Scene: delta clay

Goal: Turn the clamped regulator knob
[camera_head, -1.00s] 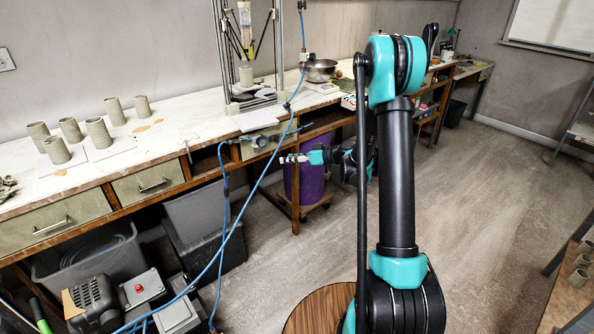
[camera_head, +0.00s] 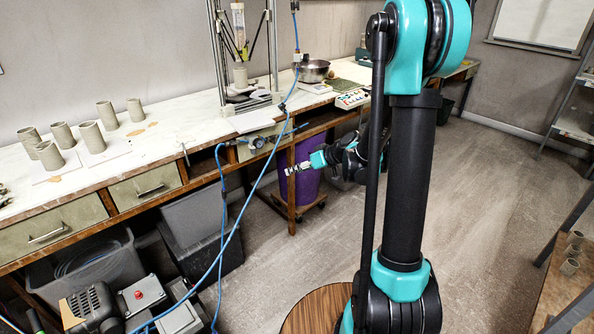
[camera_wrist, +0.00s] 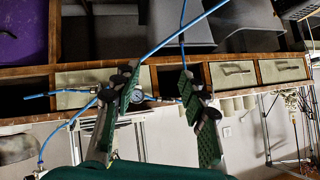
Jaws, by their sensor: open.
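The regulator (camera_head: 258,142) is clamped at the bench's front edge, with a round gauge and blue hose at it. In the wrist view its gauge (camera_wrist: 138,97) shows between my finger pads, nearer the left one. The knob itself is too small to tell apart. My gripper (camera_head: 290,170) is teal and black, in front of the bench, right of and lower in the picture than the regulator. In the wrist view my gripper (camera_wrist: 160,90) is open and empty, its green pads wide apart. It does not appear to touch the regulator.
Blue hoses (camera_head: 233,225) hang from the bench and cross in front of it. A purple bin (camera_head: 306,180) stands under the bench behind my gripper. Grey clay cylinders (camera_head: 92,137) stand on the bench top (camera_head: 190,112). The floor (camera_head: 480,190) to the right is clear.

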